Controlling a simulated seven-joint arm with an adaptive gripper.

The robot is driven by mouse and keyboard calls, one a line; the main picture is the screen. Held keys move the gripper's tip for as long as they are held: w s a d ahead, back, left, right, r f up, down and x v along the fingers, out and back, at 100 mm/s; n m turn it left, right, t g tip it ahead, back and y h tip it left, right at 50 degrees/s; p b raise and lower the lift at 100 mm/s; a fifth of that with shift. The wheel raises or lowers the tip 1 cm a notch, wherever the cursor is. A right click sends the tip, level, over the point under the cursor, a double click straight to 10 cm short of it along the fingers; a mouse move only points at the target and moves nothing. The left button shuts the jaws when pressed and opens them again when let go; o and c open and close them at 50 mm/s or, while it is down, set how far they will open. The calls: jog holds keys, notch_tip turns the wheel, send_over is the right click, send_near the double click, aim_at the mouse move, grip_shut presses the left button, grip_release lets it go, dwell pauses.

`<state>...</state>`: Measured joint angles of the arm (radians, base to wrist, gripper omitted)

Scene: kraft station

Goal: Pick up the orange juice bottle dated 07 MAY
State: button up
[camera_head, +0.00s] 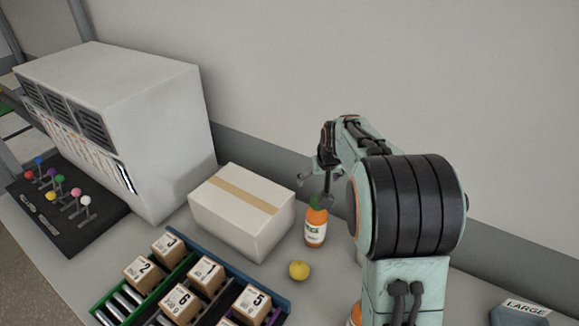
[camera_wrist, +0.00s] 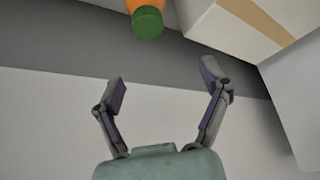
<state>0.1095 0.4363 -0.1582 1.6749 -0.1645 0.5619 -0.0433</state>
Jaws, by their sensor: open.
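An orange juice bottle (camera_head: 316,228) with a green cap and a white label stands upright on the table, right of the white box. Its date cannot be read. The bottle's green cap and orange shoulder also show at the top of the wrist view (camera_wrist: 147,20). A second orange bottle (camera_head: 354,315) shows only in part at the bottom edge of the head view, mostly hidden by my arm. My gripper (camera_head: 318,180) is open and empty, near the top of the standing bottle. In the wrist view its fingers (camera_wrist: 165,78) are spread, with the bottle beyond the tips.
A closed white box (camera_head: 243,213) with a tan strip stands left of the bottle. A yellow fruit (camera_head: 299,270) lies in front of it. Numbered cubes (camera_head: 206,276) sit in racks at front left. A wall stands behind. A block marked LARGE (camera_head: 520,312) is at right.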

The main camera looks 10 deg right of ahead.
send_over(316, 221)
jog(key=shift+g, duration=0.4)
jog(key=f, duration=0.4)
jog(key=shift+w+d, duration=0.15)
jog(key=shift+d, duration=0.2)
jog(key=x, duration=0.5)
jog(key=shift+f, duration=0.1)
jog(key=shift+w+f, duration=0.15)
jog(key=shift+f, duration=0.4)
jog(key=c, duration=1.4)
